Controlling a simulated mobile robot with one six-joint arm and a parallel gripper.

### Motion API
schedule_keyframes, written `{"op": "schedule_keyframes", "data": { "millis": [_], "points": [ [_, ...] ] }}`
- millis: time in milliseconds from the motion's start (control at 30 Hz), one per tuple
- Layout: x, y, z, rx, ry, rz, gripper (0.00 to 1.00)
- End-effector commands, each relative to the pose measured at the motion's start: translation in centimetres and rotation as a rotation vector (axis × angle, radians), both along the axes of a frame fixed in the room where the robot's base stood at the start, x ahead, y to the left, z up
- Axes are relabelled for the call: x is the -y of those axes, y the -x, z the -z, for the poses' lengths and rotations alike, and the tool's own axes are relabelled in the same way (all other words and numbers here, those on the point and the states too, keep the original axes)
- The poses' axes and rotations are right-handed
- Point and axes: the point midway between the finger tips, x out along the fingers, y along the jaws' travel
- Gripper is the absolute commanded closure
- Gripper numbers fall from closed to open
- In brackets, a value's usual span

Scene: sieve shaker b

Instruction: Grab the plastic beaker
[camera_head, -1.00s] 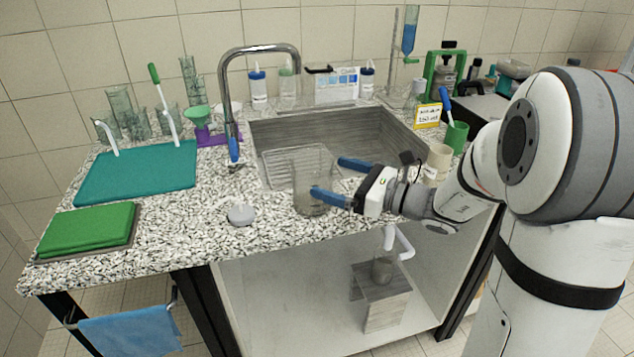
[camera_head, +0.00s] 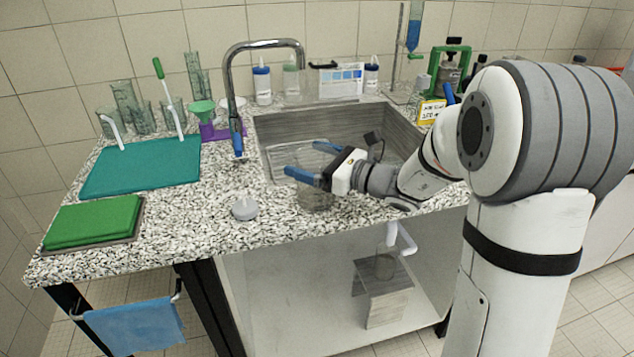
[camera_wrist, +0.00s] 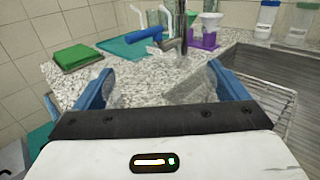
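A clear plastic beaker (camera_head: 316,198) stands on the speckled counter in front of the sink in the head view. Its upper part is partly hidden by my gripper. My gripper (camera_head: 301,158) is open, its two blue fingers spread apart at the beaker's upper part. I cannot tell whether the fingers touch it. In the wrist view my gripper (camera_wrist: 162,78) also shows wide open, with speckled counter visible between the fingers. The beaker's outline is too faint there to place surely.
The sink (camera_head: 340,112) and tap (camera_head: 231,100) lie behind. A small grey-white round object (camera_head: 245,208) sits left of the beaker. Green (camera_head: 93,221) and teal (camera_head: 140,167) pads lie further left. Clear vessels (camera_head: 125,103) stand at the back left. Another beaker (camera_head: 386,264) is below the counter.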

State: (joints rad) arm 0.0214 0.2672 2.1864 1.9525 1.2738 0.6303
Motion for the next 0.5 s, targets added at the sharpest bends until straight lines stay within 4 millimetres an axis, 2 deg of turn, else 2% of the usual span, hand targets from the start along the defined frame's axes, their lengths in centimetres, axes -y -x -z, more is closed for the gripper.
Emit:
{"op": "schedule_keyframes", "data": {
  "millis": [67, 500],
  "points": [
    [0.03, 0.01, 0.0, 0.0, 0.0, 0.0, 0.13],
    [0.1, 0.0, 0.0, 0.0, 0.0, 0.001, 0.49]
  ]
}}
